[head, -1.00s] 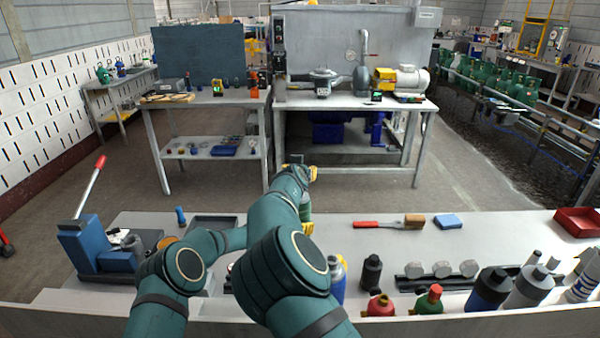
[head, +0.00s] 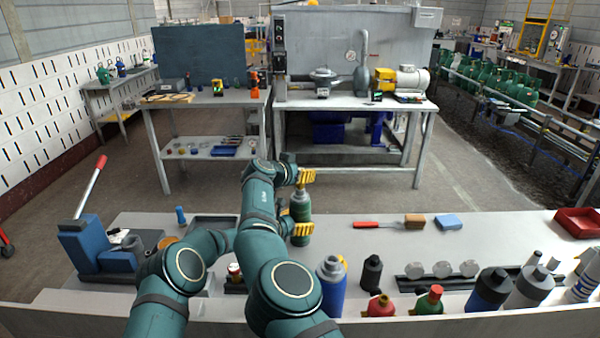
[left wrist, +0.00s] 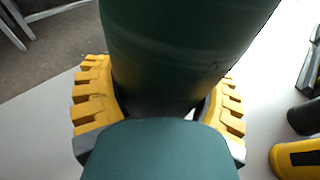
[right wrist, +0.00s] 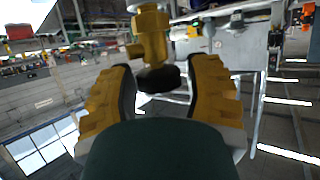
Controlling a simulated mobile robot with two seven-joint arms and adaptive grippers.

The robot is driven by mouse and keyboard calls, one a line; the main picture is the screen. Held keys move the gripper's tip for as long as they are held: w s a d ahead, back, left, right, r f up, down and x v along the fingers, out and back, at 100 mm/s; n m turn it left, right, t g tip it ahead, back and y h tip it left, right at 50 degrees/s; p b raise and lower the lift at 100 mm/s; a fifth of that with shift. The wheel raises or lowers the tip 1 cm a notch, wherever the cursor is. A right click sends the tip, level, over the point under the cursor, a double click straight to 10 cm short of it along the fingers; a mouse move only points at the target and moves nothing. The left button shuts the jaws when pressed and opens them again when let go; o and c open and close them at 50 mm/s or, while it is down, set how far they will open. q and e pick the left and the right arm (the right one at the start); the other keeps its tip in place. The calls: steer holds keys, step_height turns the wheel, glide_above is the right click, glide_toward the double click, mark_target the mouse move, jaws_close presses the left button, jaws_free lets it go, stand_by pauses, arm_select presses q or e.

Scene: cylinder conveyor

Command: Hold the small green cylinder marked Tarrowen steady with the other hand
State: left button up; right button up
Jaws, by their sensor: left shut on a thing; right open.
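The small green cylinder (head: 300,207) is upright over the bench, beyond my arms; I cannot read its marking. My left gripper (head: 302,230) is shut around its lower body. The left wrist view shows the dark green body (left wrist: 180,45) between the yellow fingers (left wrist: 160,105). My right gripper (head: 303,178) is open at the cylinder's top. In the right wrist view a brass valve (right wrist: 151,40) with a black knob (right wrist: 158,79) lies between or just beyond the open fingers (right wrist: 160,90). Whether they touch it is unclear.
A blue cylinder (head: 331,288) and a black bottle (head: 372,272) stand nearer and to the right. A red-handled brush (head: 390,223) and blue block (head: 448,221) lie at right. A blue lever press (head: 95,240) stands at left.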

steer(key=shift+m+h, duration=0.3)
steer(key=shift+f, duration=0.1)
steer(key=shift+f, duration=1.2)
jaws_close()
steer(key=shift+o, duration=0.7)
jaws_free()
